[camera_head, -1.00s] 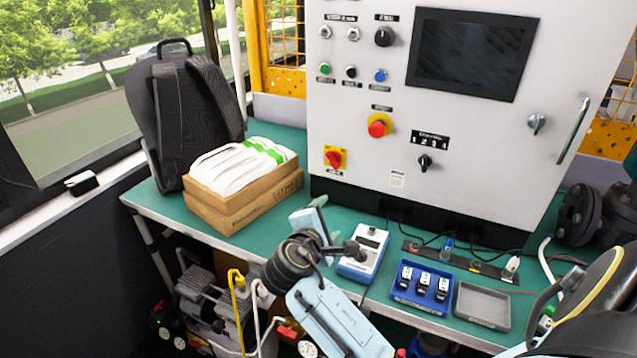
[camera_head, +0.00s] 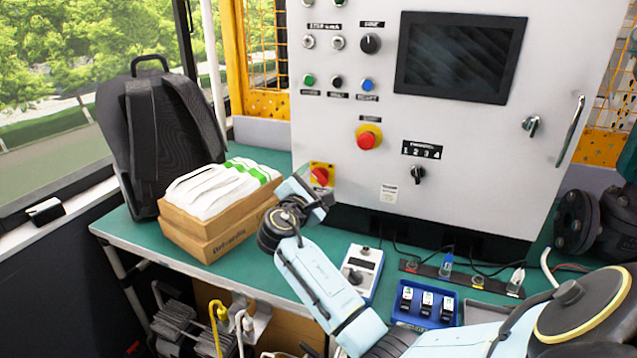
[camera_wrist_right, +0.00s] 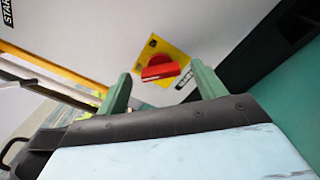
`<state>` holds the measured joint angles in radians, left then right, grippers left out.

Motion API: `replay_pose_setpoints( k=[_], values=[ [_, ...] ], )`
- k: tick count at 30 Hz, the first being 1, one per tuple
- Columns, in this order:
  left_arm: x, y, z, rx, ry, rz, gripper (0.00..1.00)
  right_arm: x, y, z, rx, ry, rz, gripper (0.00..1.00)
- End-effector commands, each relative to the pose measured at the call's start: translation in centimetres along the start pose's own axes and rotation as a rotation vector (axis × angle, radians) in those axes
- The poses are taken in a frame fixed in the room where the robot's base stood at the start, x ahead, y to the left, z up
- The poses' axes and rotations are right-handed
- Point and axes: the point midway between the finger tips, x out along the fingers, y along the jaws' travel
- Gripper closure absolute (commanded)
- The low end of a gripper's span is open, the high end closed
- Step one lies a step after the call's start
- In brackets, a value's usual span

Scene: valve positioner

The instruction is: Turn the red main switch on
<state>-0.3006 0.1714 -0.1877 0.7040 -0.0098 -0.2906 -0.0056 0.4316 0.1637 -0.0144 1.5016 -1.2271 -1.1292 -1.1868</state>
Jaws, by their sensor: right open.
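The red main switch (camera_head: 320,176) is a red rotary knob on a yellow plate, low on the left of the white control cabinet's front (camera_head: 350,120). In the right wrist view the red knob (camera_wrist_right: 160,71) lies ahead, between the two green fingers. My right gripper (camera_head: 321,192) is just below and in front of the switch, partly hidden by its own wrist. In the right wrist view the right gripper (camera_wrist_right: 158,92) is open and its fingers appear short of the knob, with nothing between them. My left gripper is not in view.
A round red button on yellow (camera_head: 368,138) and a black selector (camera_head: 418,173) sit to the right on the cabinet. A cardboard box with white packs (camera_head: 225,235) and a black backpack (camera_head: 165,130) stand left. A blue tray (camera_head: 410,318) lies on the green table (camera_head: 150,245).

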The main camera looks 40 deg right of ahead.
Motion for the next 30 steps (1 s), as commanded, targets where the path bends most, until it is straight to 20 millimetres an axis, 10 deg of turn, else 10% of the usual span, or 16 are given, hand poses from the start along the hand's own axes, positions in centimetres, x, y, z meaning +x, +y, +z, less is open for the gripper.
replay_pose_setpoints(
  k=[15, 25, 30],
  values=[
    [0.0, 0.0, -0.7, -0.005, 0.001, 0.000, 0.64, 2.1, 0.0, 0.0, 0.001, 0.001, 0.000, 0.31],
    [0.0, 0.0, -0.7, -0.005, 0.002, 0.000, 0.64, 2.1, 0.0, -0.1, 0.000, 0.002, 0.000, 0.73],
    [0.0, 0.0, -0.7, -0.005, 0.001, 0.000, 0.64, 2.1, 0.0, -0.1, 0.005, 0.002, 0.000, 0.76]
  ],
)
